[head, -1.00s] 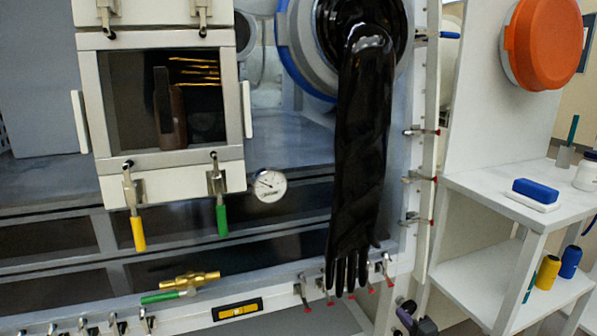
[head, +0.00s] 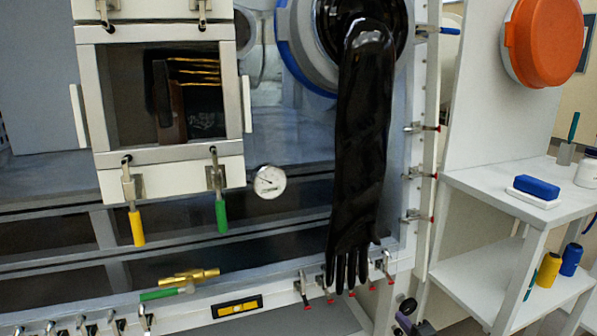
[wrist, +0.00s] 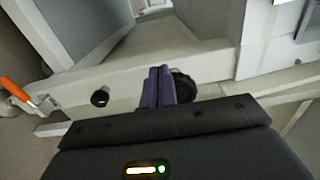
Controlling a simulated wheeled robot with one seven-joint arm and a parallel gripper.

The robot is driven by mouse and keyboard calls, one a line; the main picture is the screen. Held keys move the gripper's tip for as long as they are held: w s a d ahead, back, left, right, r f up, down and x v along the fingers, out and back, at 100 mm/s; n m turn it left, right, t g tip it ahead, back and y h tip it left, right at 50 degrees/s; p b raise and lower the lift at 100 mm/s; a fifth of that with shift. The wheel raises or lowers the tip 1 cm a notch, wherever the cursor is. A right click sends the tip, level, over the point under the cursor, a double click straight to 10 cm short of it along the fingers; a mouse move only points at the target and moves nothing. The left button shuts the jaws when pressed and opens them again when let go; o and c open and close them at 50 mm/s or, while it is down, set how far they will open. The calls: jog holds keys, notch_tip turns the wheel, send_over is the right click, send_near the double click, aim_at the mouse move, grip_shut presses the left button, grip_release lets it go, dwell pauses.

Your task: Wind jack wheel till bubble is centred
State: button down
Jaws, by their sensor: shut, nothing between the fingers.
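The spirit level (head: 237,306) is a yellow vial in a black frame on the front rail of the glovebox. Its bubble is too small to make out. My gripper (head: 403,323) shows at the bottom of the head view, low at the glovebox's right end, beside a round black knob (head: 408,306). In the wrist view my gripper (wrist: 158,87) has its purple fingers shut together and empty. A dark round wheel (wrist: 184,87), likely the jack wheel, is just right of the fingers and partly hidden behind them. I cannot tell whether they touch.
A long black glove (head: 360,150) hangs above and left of my gripper. A white shelf (head: 480,185) stands on the right. In the wrist view a smaller black knob (wrist: 100,97) is on the pale rail, and an orange-handled clamp (wrist: 15,90) is at far left.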

jog(key=shift+w+d+f, duration=0.1)
jog(key=shift+d+f, duration=0.05)
jog(key=shift+d, duration=0.15)
dwell(0.4)
jog(key=shift+a+f, duration=0.2)
jog(key=shift+a, duration=0.15)
jog(key=p+v, duration=0.1)
jog(key=v, duration=0.5)
jog(key=shift+a+p, duration=0.2)
jog(key=shift+p, duration=0.1)
